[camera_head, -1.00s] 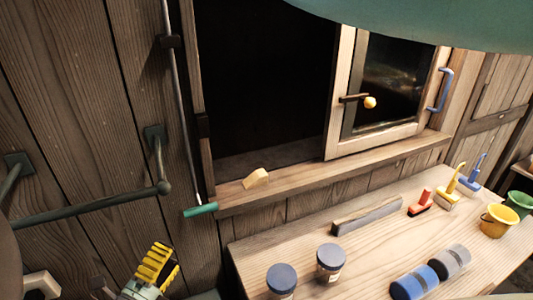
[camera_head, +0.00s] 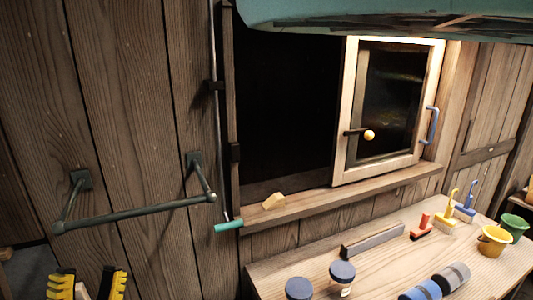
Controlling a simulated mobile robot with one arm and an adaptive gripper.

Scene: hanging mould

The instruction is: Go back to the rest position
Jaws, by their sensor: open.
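My gripper (camera_head: 92,284) shows at the bottom left edge of the head view, with two yellow ribbed fingers set apart. It is open. A small pale strip shows between the fingers, and I cannot tell what it is. The gripper stands below a dark green wall rail (camera_head: 135,215) and apart from it. The rest of the arm is out of view.
A wooden workbench (camera_head: 290,270) stands at the right with jars (camera_head: 342,272), brushes (camera_head: 422,228) and buckets (camera_head: 493,240). A window (camera_head: 388,105) with a yellow knob is above it. A wooden wedge (camera_head: 273,201) lies on the sill. A teal hull-like shape (camera_head: 380,18) hangs overhead.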

